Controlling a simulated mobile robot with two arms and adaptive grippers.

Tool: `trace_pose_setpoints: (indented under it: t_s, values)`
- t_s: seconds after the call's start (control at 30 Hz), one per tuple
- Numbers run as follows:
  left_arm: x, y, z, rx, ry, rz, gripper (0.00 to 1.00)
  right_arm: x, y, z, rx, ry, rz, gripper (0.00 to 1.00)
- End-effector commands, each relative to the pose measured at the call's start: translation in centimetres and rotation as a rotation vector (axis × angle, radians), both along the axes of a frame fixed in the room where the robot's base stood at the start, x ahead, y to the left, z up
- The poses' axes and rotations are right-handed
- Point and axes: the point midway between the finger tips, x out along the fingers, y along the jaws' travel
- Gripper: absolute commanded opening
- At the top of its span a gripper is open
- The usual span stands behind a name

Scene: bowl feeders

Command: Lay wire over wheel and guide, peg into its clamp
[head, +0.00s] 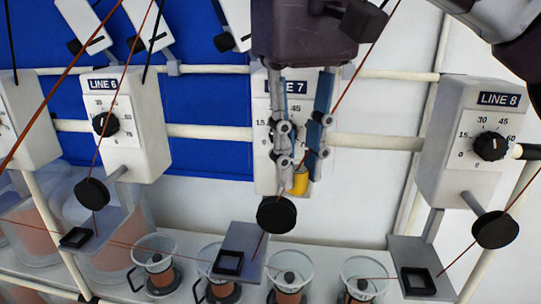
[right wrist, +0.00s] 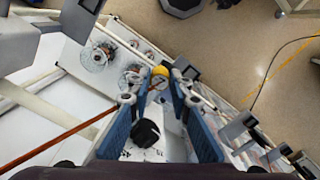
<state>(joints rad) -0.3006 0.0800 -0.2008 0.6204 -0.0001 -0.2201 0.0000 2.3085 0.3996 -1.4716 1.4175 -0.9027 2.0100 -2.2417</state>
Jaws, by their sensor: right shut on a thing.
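My right gripper (head: 300,178) is shut on a yellow peg (head: 300,181) in front of the LINE 7 box (head: 262,165). The peg also shows between the fingertips in the right wrist view (right wrist: 160,72). A black wheel (head: 277,214) is just below and left of the peg, apart from it. Below the wheel is a grey plate with a black square guide (head: 228,262). A thin red-brown wire (head: 258,247) shows between wheel and guide plate. Another stretch (head: 370,52) runs behind the gripper from the upper right. Whether it lies on the wheel, and the clamp, I cannot tell.
The LINE 6 box (head: 121,125) and LINE 8 box (head: 470,140) stand either side, each with a wheel, guide plate and wire. Clear bowls with copper-coloured contents, one of them here (head: 155,262), stand below. White rails (head: 210,131) cross behind.

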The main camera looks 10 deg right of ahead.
Motion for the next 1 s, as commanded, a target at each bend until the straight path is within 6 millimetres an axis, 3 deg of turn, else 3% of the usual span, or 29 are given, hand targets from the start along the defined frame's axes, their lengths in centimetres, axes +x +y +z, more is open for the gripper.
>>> trace_pose_setpoints:
  t_s: [0.3,0.7,1.0]
  values:
    - [0.0,0.0,0.0,0.000,0.000,0.001,0.40,-1.3,-3.5,0.0,0.001,-0.001,0.001,0.00]
    - [0.0,0.0,0.0,0.000,0.000,0.001,0.40,-5.4,-3.4,0.0,0.000,0.000,0.002,0.00]
    - [0.0,0.0,0.0,0.000,0.000,0.001,0.40,-6.2,-3.4,0.0,0.000,-0.001,0.000,0.00]
